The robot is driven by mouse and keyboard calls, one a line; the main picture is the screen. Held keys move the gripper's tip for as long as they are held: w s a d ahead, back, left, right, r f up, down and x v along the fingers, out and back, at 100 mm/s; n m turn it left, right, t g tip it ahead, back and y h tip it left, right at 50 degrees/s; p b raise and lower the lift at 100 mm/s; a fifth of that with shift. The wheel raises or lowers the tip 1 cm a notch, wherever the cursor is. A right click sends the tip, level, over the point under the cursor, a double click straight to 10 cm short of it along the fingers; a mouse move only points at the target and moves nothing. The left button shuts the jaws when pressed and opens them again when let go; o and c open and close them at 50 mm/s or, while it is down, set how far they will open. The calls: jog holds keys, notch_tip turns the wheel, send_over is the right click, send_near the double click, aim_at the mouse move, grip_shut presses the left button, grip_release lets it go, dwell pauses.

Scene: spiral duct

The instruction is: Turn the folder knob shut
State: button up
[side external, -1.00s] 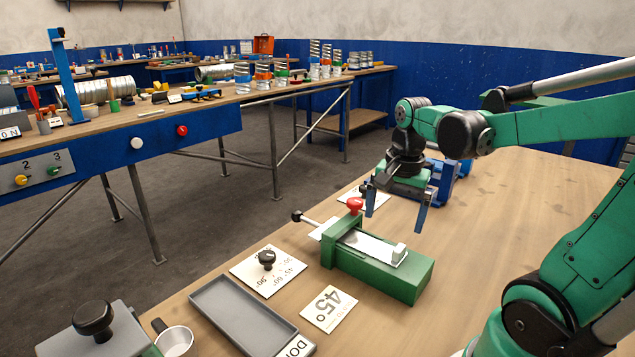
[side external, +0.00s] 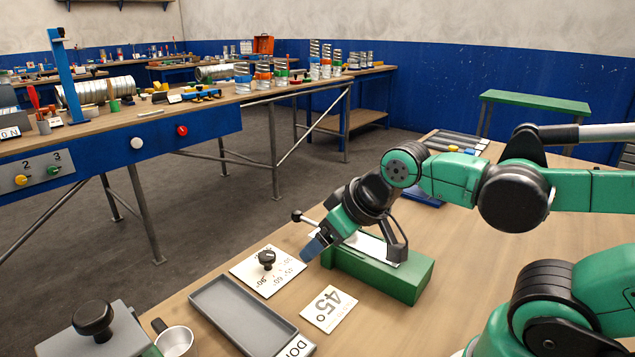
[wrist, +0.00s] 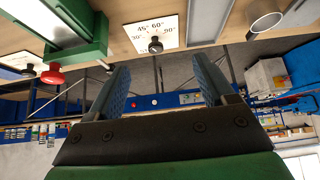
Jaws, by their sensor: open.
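The green folder (side external: 385,275) stands on the bench with a pale metal piece (side external: 368,243) on top. Its red knob (wrist: 52,75) shows at the left of the wrist view; in the side view my gripper hides it. A black pointer knob (side external: 266,258) stands on a white angle card (side external: 250,272) left of the folder. The wrist view shows this knob (wrist: 155,45) ahead, between my fingers in the picture. My gripper (side external: 355,249) is open and empty, tilted over the folder, one blue finger toward the card. I see no contact with either knob.
A grey tray (side external: 205,295) lies in front of the card, with a "45°" card (side external: 328,309) to its right. A metal cup (side external: 174,340) and a grey box with a black knob (side external: 93,319) are at the front left.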

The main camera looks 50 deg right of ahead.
jog(key=w+d+n+g+y, duration=0.2)
jog(key=w+d+n, duration=0.15)
jog(key=d, duration=0.65)
jog(key=w+d+n+g+y, duration=0.15)
jog(key=d+n, duration=0.35)
jog(key=d, duration=0.6)
jog(key=shift+w+x, duration=0.1)
jog(key=shift+x, duration=1.1)
jog(key=shift+w+x, duration=0.15)
jog(key=shift+x, duration=1.1)
jog(key=shift+s+a+r, duration=0.1)
grip_shut()
